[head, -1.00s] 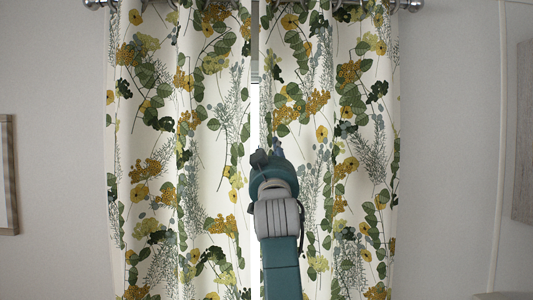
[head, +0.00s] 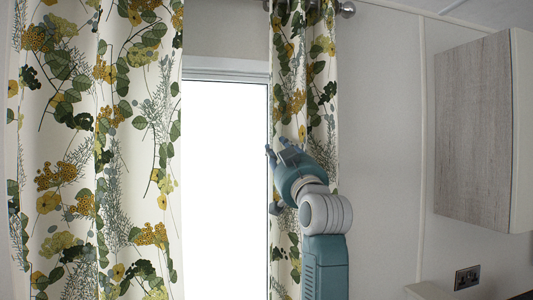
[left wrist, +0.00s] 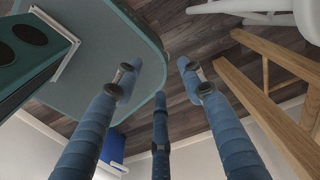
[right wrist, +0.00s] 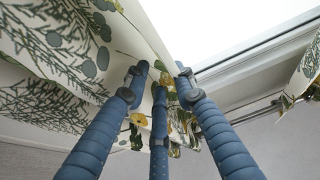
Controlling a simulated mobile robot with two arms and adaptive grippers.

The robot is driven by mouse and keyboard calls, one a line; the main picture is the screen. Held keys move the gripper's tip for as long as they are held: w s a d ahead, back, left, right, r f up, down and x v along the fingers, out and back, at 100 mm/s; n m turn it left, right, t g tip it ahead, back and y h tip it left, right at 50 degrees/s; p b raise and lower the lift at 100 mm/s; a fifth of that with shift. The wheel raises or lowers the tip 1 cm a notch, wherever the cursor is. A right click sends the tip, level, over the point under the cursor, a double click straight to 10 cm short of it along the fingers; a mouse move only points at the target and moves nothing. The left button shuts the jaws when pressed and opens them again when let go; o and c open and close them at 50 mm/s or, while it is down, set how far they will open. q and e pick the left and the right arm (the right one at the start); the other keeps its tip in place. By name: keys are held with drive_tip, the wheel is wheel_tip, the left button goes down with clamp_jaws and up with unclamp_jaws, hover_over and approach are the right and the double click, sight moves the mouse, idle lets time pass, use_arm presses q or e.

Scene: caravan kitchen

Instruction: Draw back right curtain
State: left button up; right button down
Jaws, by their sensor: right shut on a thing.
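The right curtain (head: 292,75), white with green and yellow flowers, hangs bunched narrow at the right side of the window in the head view. My right gripper (head: 277,153) is at its left edge, partly hidden by its own wrist. In the right wrist view my right gripper (right wrist: 163,75) is shut on the curtain (right wrist: 140,40), with cloth between the fingers. My left gripper (left wrist: 158,75) shows only in the left wrist view, fingers apart with nothing between them, above the floor.
The left curtain (head: 100,150) hangs spread over the left part of the window. The bright window pane (head: 225,190) is bare between the curtains. A wall cabinet (head: 480,130) and a socket (head: 467,277) are at the right. Wooden furniture legs (left wrist: 265,95) stand beside my left gripper.

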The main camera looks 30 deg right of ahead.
drive_tip(key=shift+d, duration=0.1)
drive_tip(key=c, duration=1.4)
unclamp_jaws()
use_arm(q)
drive_tip(key=shift+w+d, duration=0.1)
drive_tip(key=shift+w, duration=0.45)
use_arm(e)
drive_tip(key=v, duration=1.2)
drive_tip(key=shift+d, duration=0.1)
